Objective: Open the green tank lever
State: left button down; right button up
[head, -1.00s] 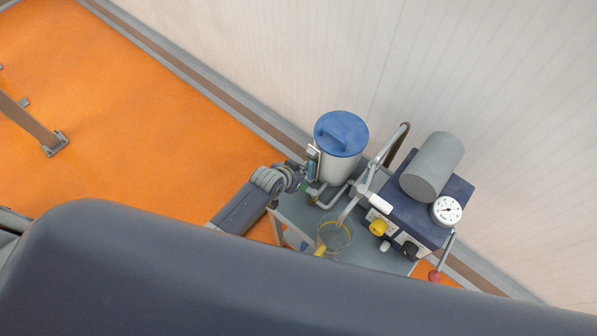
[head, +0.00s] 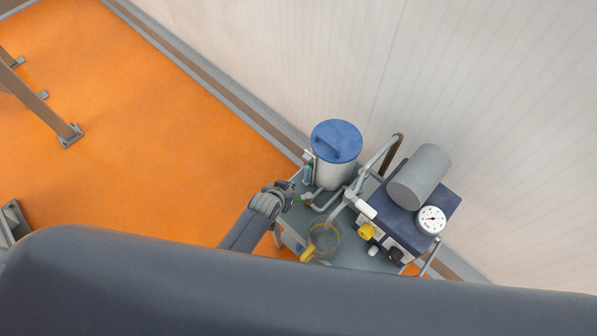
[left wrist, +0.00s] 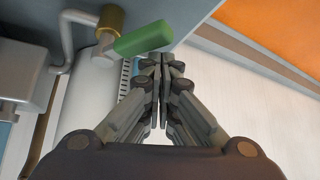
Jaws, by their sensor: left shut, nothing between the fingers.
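The green lever (left wrist: 145,38) shows in the left wrist view as a rounded green handle beside a brass fitting (left wrist: 112,18) on a grey pipe. In the head view it is a small green spot (head: 298,197) low beside the white tank (head: 335,174) with the blue lid (head: 336,140). My left gripper (head: 287,187) is just left of the lever and tank. In the left wrist view its fingers (left wrist: 161,60) are shut and empty, with the tips close to the handle's near right end. I cannot tell whether they touch it. My right gripper is in neither view.
The tank stands on a grey cart (head: 343,258). A clear beaker (head: 324,240), a pipe with a white handle (head: 366,209), a dark box (head: 411,218) with a grey cylinder (head: 419,176) and a dial (head: 431,220) crowd the right. Orange floor (head: 150,170) lies open on the left.

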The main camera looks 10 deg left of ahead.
pick_arm(q)
jog(key=shift+s+d+p, duration=0.1)
jog(key=shift+s+p, duration=0.4)
jog(key=shift+s, duration=0.45)
jog(key=shift+s+d+p, duration=0.25)
jog(key=shift+s+d, duration=0.05)
jog(key=shift+s, duration=0.2)
jog(key=shift+s+d+p, duration=0.25)
jog(key=shift+s, duration=0.2)
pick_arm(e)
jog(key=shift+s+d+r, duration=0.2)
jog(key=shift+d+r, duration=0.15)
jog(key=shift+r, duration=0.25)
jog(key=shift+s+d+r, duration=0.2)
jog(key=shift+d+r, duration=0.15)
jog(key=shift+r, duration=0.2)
pick_arm(q)
jog(key=shift+s+d+f, duration=0.1)
jog(key=shift+s+d, duration=0.05)
jog(key=shift+s, duration=0.05)
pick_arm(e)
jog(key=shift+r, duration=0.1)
